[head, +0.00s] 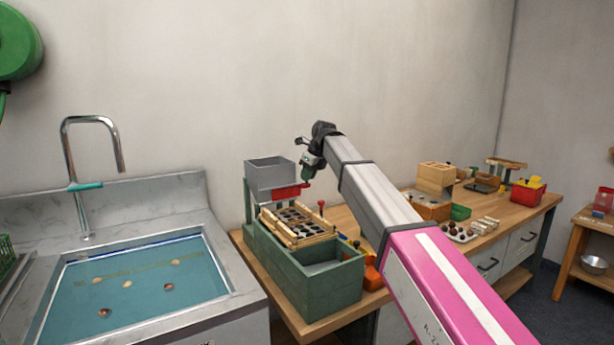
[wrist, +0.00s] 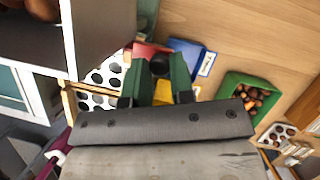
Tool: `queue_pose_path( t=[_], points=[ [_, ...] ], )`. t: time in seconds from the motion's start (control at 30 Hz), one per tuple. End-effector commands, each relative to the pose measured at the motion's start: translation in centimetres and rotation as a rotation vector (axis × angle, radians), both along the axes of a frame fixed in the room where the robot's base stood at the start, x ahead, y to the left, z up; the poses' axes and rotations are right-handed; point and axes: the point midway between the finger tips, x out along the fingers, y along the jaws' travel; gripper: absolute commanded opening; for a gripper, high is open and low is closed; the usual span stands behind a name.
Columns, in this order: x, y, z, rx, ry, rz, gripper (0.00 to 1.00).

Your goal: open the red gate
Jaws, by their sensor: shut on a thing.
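The red gate (head: 288,192) sits at the lower right of the grey hopper (head: 270,175), above a slatted wooden tray with holes (head: 297,226). My gripper (head: 307,173) is at the gate's right end, shut on it. In the wrist view the green fingers (wrist: 158,88) are close to the red gate (wrist: 148,50), but the exact contact is hidden. The grey hopper (wrist: 98,32) stands at the left there, with round brown things inside. How far the gate is open cannot be told.
A green bin (head: 320,285) stands below the tray. In the wrist view a blue piece (wrist: 190,55) and a green container of brown nuts (wrist: 250,92) lie on the wooden bench. A sink with water (head: 150,265) is at the left. Boxes crowd the bench to the right.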

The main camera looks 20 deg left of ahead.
Motion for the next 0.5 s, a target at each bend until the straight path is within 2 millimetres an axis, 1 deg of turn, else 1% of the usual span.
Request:
queue_pose_path(
  t=[0.1, 0.23, 0.3, 0.5],
  points=[
    [1.7, -1.1, 0.0, -0.001, 0.000, -0.001, 0.00],
    [3.2, -2.4, 0.0, -0.001, 0.000, -0.002, 0.00],
    [3.5, -2.7, 0.0, -0.001, 0.000, 0.000, 0.00],
    [3.4, -2.7, 0.0, -0.001, 0.000, 0.001, 0.00]
  ],
)
